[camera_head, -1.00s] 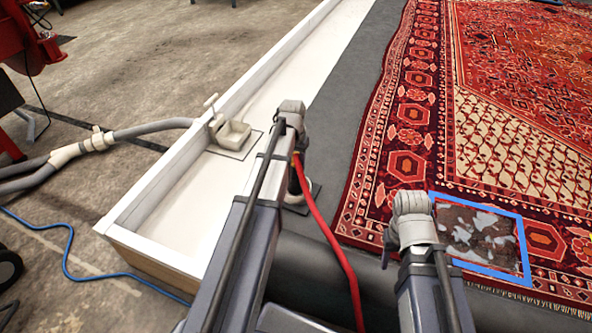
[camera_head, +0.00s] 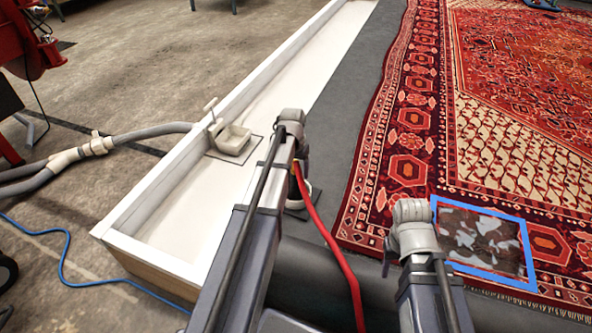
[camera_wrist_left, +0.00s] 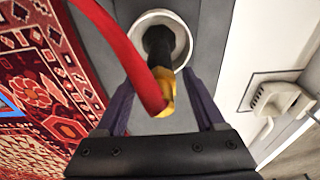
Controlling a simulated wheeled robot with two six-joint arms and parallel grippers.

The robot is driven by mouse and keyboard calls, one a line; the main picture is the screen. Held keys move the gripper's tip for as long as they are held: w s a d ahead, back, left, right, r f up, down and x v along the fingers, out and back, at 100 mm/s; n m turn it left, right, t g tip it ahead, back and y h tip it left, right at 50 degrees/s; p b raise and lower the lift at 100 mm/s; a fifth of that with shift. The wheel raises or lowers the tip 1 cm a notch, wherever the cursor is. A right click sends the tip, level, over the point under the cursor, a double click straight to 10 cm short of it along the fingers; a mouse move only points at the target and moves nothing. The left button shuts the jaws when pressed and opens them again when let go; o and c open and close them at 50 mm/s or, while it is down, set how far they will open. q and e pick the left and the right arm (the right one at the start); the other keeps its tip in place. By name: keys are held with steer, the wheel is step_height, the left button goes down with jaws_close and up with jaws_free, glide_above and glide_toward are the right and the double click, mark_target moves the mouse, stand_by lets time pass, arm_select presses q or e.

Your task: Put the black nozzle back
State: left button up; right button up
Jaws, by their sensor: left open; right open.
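The black nozzle (camera_wrist_left: 158,44) stands with its black end inside a round white holder (camera_wrist_left: 180,32) in the left wrist view. A yellow fitting (camera_wrist_left: 165,88) and a red hose (camera_wrist_left: 122,52) come up from it toward the camera. My left gripper (camera_wrist_left: 160,98) is open, its two fingers apart on either side of the yellow fitting, not closed on it. In the head view my left gripper (camera_head: 304,168) is mostly hidden by its own arm, next to the holder (camera_head: 308,193). The red hose (camera_head: 335,255) also shows there. My right gripper (camera_head: 386,258) is mostly hidden beside the rug.
A white trough (camera_head: 180,215) with a drain fitting (camera_head: 230,140) lies on the left. A patterned red rug (camera_head: 410,115) covers the right, with a blue-framed patch (camera_head: 530,262) near its front edge. Grey hose (camera_head: 150,130) and blue cable (camera_head: 62,265) lie on the floor.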

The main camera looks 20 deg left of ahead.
arm_select(q)
steer(key=shift+r, duration=0.1)
arm_select(e)
steer(key=shift+r, duration=0.15)
arm_select(q)
steer(key=r+p, duration=0.4)
steer(key=s+r+p, duration=0.1)
steer(key=r+p, duration=0.7)
steer(key=shift+s, duration=0.25)
steer(key=s+d+m, duration=0.2)
steer(key=s+d, duration=0.8)
steer(key=d, duration=0.2)
steer(key=s+d+m+g+y, duration=0.1)
steer(key=s+d+m, duration=0.1)
steer(key=s+d, duration=0.8)
steer(key=d, duration=0.3)
steer(key=shift+s+g, duration=0.3)
steer(key=shift+s, duration=0.05)
arm_select(e)
step_height(320, 180, up, 12)
steer(key=shift+d, duration=0.1)
